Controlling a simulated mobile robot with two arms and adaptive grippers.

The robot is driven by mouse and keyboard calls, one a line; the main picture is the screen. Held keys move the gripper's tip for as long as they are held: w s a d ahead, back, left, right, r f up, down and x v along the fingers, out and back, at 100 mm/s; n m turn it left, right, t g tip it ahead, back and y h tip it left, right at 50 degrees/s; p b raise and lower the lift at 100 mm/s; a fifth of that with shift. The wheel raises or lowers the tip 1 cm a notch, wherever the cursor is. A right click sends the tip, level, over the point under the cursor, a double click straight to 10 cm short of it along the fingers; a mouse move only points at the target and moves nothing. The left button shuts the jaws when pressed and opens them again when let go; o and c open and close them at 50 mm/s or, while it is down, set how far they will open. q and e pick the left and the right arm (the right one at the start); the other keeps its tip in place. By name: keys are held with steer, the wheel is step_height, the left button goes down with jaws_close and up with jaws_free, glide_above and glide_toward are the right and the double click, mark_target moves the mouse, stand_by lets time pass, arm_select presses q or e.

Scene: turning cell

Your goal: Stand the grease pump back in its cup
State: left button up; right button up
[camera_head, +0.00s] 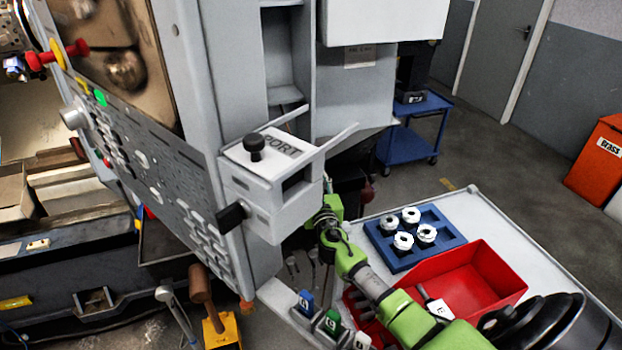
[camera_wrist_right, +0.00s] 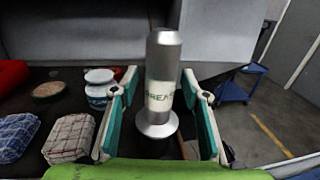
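The grease pump (camera_wrist_right: 164,80) is a silver cylinder with a pale band lettered "GREASE" and a flared, rounded lower end. In the right wrist view it is upright between the two teal-padded fingers of my right gripper (camera_wrist_right: 160,98). The fingers are spread, with a visible gap on the pump's left side. I cannot tell whether the flared lower end is part of the pump or a cup. In the head view my right gripper (camera_head: 327,205) is beside the grey control box, which hides the pump. My left gripper is not in view.
In the wrist view, folded cloths (camera_wrist_right: 70,138), a white and blue jar (camera_wrist_right: 98,88) and a round tin (camera_wrist_right: 47,89) stand on a dark surface to the left. Below my right arm are a red bin (camera_head: 495,272) and a blue tray (camera_head: 395,262). The control box (camera_head: 275,190) stands close left.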

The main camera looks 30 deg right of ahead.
steer(key=shift+r, duration=0.1)
steer(key=shift+r, duration=0.15)
steer(key=shift+s+a, duration=0.1)
steer(key=shift+s, duration=0.25)
steer(key=v, duration=1.1)
steer(key=shift+s+b, duration=0.15)
steer(key=shift+b, duration=0.2)
